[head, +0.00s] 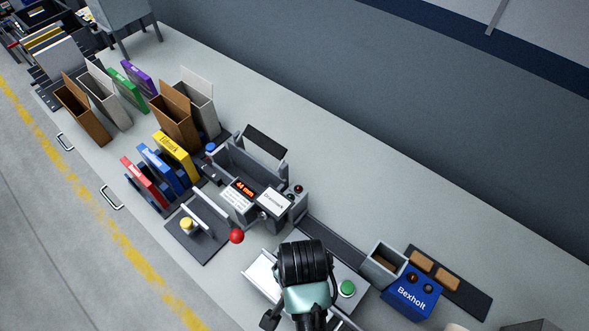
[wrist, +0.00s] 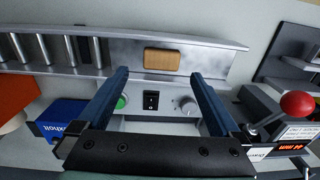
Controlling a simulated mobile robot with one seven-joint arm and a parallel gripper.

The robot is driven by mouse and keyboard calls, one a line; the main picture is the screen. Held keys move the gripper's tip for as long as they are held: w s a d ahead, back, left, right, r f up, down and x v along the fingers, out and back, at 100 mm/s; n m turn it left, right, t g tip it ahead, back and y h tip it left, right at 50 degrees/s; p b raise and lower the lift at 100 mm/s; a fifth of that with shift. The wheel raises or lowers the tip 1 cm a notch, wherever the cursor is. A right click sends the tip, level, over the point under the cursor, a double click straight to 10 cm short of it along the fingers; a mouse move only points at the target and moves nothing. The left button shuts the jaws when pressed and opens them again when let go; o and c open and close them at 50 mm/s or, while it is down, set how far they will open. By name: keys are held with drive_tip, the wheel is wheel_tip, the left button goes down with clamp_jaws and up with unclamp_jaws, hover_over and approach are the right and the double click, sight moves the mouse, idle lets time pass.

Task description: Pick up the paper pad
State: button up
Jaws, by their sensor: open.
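A flat tan block, which looks like the paper pad (wrist: 163,58), lies on a silver metal tray (wrist: 215,50) in the wrist view. Its long side runs across the picture. My gripper (wrist: 155,76) is open and empty. Its two dark blue fingers are spread wide, with the pad beyond the tips and between their lines. No contact shows, and I cannot tell the height of the fingers above the tray. In the head view my arm covers the pad, and only part of the tray (head: 262,270) shows beside it.
Under the fingers is a control panel with a green button (wrist: 122,102), black switch and knob. A red ball lever (wrist: 297,104) stands right. Metal rollers (wrist: 55,50) lie left. A blue Bexholt box (head: 412,293) and tan blocks (head: 421,262) stand right in the head view; binders (head: 145,180) stand left.

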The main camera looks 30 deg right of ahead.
drive_tip(key=shift+w+a+f+p, duration=0.1)
drive_tip(key=shift+f+p, duration=0.25)
drive_tip(key=shift+f, duration=1.1)
drive_tip(key=shift+w+f+p, duration=0.1)
drive_tip(key=shift+f+p, duration=0.2)
drive_tip(key=shift+f, duration=1.15)
drive_tip(key=shift+c, duration=0.3)
drive_tip(key=c, duration=1.2)
